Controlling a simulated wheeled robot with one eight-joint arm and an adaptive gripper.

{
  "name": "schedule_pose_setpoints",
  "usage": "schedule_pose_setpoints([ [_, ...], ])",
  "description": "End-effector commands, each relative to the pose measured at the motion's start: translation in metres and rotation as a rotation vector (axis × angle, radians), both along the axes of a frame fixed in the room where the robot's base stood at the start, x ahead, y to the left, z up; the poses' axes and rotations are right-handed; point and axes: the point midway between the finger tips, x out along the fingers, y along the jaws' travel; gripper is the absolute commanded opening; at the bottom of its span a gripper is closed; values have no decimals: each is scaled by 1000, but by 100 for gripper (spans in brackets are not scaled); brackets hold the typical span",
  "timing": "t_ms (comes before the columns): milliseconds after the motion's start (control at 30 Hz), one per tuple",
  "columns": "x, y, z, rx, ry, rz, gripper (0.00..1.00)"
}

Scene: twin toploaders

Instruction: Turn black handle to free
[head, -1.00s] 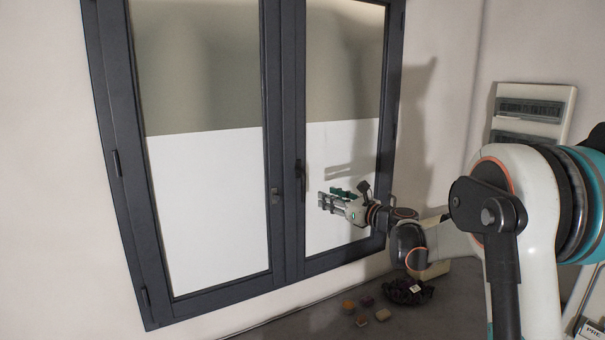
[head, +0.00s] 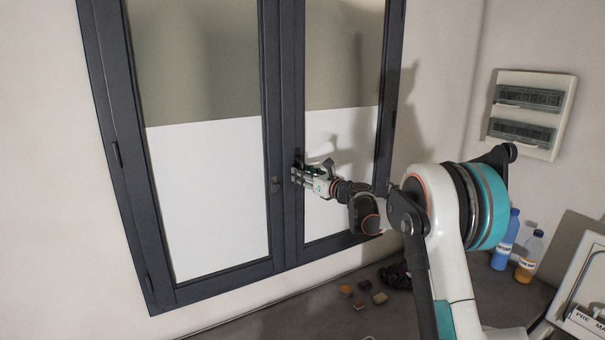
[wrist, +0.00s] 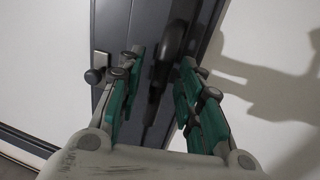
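The black handle (head: 298,157) is on the dark frame where the two window sashes meet. In the head view my gripper (head: 297,175) is at the handle and hides its lower part. In the wrist view the handle (wrist: 172,42) hangs roughly upright, slightly tilted, between the fingers of my gripper (wrist: 162,66). One finger is on each side, with gaps visible, so the gripper is open. Whether a fingertip touches the handle I cannot tell.
A small knob (head: 275,185) on a plate sits left of the handle; it also shows in the wrist view (wrist: 96,75). Small blocks (head: 361,295) and a dark bundle (head: 396,277) lie on the grey surface below. Bottles (head: 506,240) stand at the right.

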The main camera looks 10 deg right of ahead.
Motion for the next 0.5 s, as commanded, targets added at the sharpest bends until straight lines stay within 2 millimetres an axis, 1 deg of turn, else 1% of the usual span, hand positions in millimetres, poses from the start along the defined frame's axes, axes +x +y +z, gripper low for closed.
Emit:
schedule_pose_setpoints([
  [100, 5, 3, 0, 0, 0, 0, 34],
  [367, 6, 3, 0, 0, 0, 0, 34],
  [400, 5, 3, 0, 0, 0, 0, 29],
  [433, 5, 3, 0, 0, 0, 0, 22],
  [467, 5, 3, 0, 0, 0, 0, 15],
  [500, 5, 3, 0, 0, 0, 0, 6],
])
